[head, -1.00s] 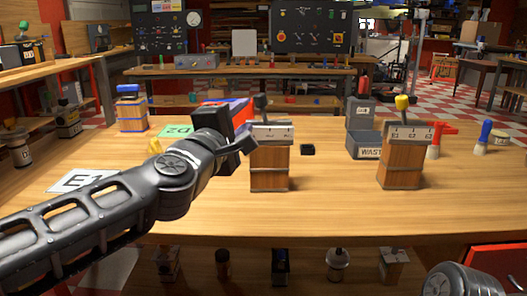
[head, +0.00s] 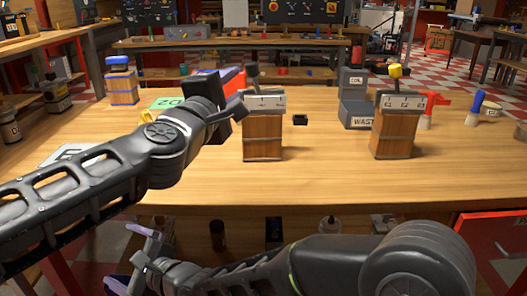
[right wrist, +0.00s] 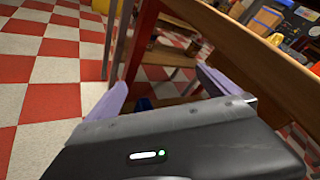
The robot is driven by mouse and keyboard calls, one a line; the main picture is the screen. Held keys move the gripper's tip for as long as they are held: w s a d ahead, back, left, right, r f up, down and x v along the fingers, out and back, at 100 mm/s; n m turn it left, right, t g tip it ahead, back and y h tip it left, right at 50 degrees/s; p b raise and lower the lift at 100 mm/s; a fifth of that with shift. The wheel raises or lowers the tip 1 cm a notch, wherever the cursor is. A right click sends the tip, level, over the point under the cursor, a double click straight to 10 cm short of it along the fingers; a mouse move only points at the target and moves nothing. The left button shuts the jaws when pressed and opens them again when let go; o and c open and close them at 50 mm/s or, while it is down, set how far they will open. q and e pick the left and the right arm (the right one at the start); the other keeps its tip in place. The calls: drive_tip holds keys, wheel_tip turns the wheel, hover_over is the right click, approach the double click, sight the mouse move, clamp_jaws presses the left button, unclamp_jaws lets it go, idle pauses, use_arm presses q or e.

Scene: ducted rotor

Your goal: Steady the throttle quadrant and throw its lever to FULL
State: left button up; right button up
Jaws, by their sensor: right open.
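A wooden throttle quadrant (head: 263,135) with a pale scale plate on top stands upright mid-table. Its dark-knobbed lever (head: 253,75) points up, tilted slightly left. A similar wooden quadrant (head: 392,135) with a yellow-knobbed lever (head: 395,72) stands to the right. My left gripper (head: 228,106) is at the left upper edge of the dark-knobbed quadrant; I cannot tell whether it touches it or how its jaws stand. My right gripper (head: 130,258) is open and empty, low in front of the table. Its purple fingers show apart in the right wrist view (right wrist: 166,92).
A small black block (head: 300,119) lies nearby. A blue-capped wooden container (head: 121,82) is at the back left. The table front edge (head: 330,203) lies above my right arm. The front middle of the tabletop is clear.

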drive_tip(key=s+a+r+m+y, duration=0.25)
drive_tip(key=s+a+r, duration=0.3)
drive_tip(key=r, duration=0.45)
drive_tip(key=w+d+r+m+t+h, duration=0.1)
drive_tip(key=w+d+r+m+t, duration=0.1)
drive_tip(key=w+d, duration=0.3)
drive_tip(key=w+d+r+m+t+h, duration=0.2)
drive_tip(key=w+d+r+m+t, duration=0.1)
drive_tip(key=w+d+r, duration=0.1)
drive_tip(key=w+d+r+m+t+h, duration=0.2)
drive_tip(key=w+d+r+m+t, duration=0.1)
drive_tip(key=w+d, duration=0.3)
drive_tip(key=shift+d+r, duration=0.15)
drive_tip(key=shift+d, duration=0.5)
drive_tip(key=w+d+r+m+t+h, duration=0.2)
drive_tip(key=w+d+m+h, duration=0.25)
drive_tip(key=d, duration=0.45)
drive_tip(key=m+h, duration=0.3)
drive_tip(key=h, duration=0.2)
approach(261, 112)
drive_tip(key=w+f, duration=0.2)
drive_tip(key=w, duration=0.2)
drive_tip(key=shift+s+d+f, duration=0.1)
drive_tip(key=shift+s+f, duration=0.05)
drive_tip(key=w, duration=1.2)
drive_tip(key=shift+a, duration=0.35)
drive_tip(key=shift+c, duration=0.2)
